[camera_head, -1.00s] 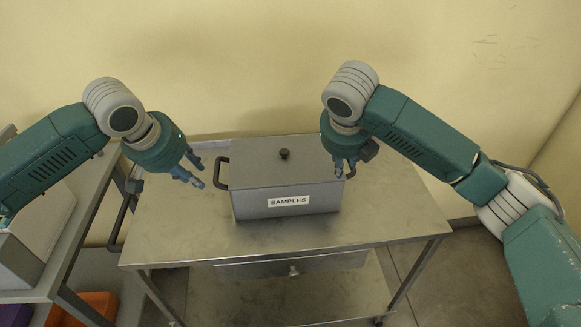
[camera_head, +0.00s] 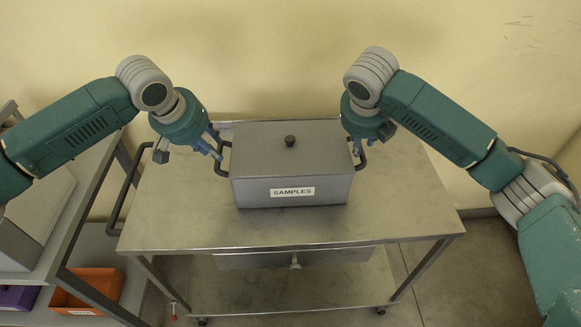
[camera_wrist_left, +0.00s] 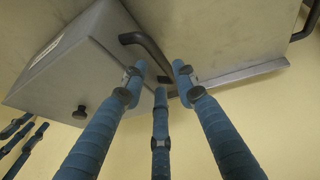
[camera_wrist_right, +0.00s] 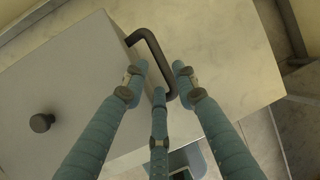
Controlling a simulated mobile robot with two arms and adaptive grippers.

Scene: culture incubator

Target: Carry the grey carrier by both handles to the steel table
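The grey carrier (camera_head: 290,165), a lidded box with a dark knob and a "SAMPLES" label, stands upright on a steel-topped trolley (camera_head: 290,228). Its left handle (camera_head: 219,168) also shows in the left wrist view (camera_wrist_left: 146,43). Its right handle (camera_head: 362,160) also shows in the right wrist view (camera_wrist_right: 150,46). My left gripper (camera_head: 214,146) is open, its fingertips spread close to the left handle. My right gripper (camera_head: 366,143) is open, its fingertips spread at the right handle. Neither gripper visibly clamps a handle; contact is unclear.
A side bench (camera_head: 62,215) stands at the left, with a pale box on it and an orange bin (camera_head: 90,289) on its lower shelf. The trolley has a push bar at its left end and a lower shelf (camera_head: 285,285). The wall is close behind.

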